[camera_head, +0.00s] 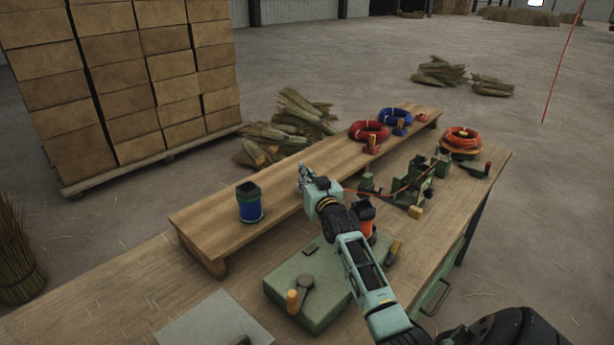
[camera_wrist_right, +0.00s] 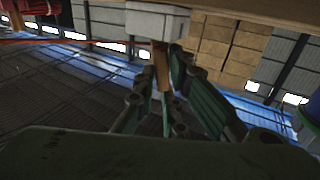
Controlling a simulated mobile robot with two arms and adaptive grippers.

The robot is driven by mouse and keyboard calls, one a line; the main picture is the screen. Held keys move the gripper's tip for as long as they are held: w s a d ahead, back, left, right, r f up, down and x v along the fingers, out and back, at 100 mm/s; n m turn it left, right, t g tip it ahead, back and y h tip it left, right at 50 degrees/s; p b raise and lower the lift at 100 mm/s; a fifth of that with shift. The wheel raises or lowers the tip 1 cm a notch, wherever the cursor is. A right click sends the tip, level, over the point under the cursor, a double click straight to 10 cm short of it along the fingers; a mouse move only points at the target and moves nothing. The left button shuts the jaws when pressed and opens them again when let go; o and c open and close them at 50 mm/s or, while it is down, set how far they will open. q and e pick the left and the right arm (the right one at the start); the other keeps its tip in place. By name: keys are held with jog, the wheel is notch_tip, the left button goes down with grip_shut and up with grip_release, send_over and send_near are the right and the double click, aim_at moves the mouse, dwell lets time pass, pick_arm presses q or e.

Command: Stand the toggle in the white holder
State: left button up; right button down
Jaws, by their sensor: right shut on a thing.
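My right gripper (camera_head: 305,174) is over the near part of the raised wooden shelf in the head view. In the right wrist view, which is upside down, its fingers (camera_wrist_right: 163,88) are shut on the toggle (camera_wrist_right: 160,66), a slim wooden peg. The peg's far end meets the white holder (camera_wrist_right: 157,22), a pale block by the shelf edge. I cannot tell whether that end is inside the holder or just at it. In the head view the gripper hides the toggle and holder. My left gripper is not in view.
A blue-and-black canister (camera_head: 250,203) stands on the shelf (camera_head: 205,219) left of the gripper. Red coils (camera_head: 369,132) and blue coils (camera_head: 395,118) sit farther along. A green clamp device (camera_head: 415,188) and a green box (camera_head: 308,280) are on the bench.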

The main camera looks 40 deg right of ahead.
jog(key=shift+f, duration=0.4)
jog(key=c, duration=2.1)
grip_release()
jog(key=shift+s+a+r+p, duration=0.1)
jog(key=shift+s+a+p, duration=0.2)
jog(key=shift+s+p, duration=0.3)
jog(key=p+v, duration=0.6)
jog(key=v, duration=0.3)
jog(key=shift+s, duration=0.35)
jog(key=shift+a+p, duration=0.1)
jog(key=shift+p, duration=0.2)
